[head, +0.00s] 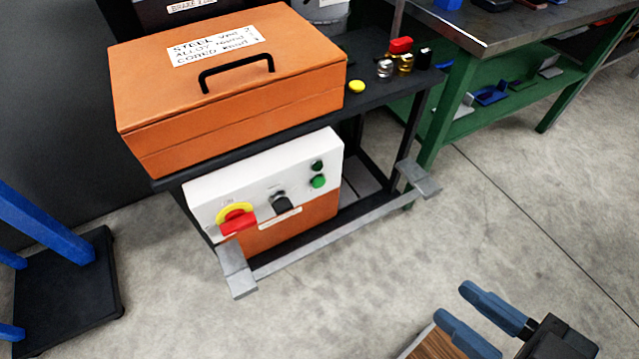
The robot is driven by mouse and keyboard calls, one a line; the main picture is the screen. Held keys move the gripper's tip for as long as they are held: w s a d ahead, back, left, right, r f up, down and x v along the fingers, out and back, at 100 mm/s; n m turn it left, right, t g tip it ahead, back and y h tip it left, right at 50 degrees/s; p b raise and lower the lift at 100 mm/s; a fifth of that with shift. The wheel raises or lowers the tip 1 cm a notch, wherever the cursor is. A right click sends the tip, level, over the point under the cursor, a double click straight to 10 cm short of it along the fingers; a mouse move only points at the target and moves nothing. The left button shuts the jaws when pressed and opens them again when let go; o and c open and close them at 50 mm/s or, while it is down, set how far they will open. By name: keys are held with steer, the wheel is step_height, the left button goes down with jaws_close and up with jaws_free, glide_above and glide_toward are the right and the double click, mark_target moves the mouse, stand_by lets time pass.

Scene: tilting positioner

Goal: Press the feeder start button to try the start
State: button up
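A white control panel (262,182) sits on the front of the cart, below the orange box. A green button (318,182) is at its right end, with a smaller dark green round part (317,166) just above it. I cannot read which label marks feeder start. A black rotary knob (282,204) is in the middle, and a red handle on a yellow disc (238,219) is at the left. My gripper (453,301) is at the lower right, its two blue fingers apart with nothing seen between them. It is well away from the panel.
An orange lidded box (230,85) stands on the dark cart (365,108). A grey metal bar (320,238) runs low in front of the panel. A green bench (455,95) is at upper right, a blue stand (45,225) at left. The concrete floor between is clear.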

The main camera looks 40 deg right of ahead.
jaws_close()
stand_by(1.5)
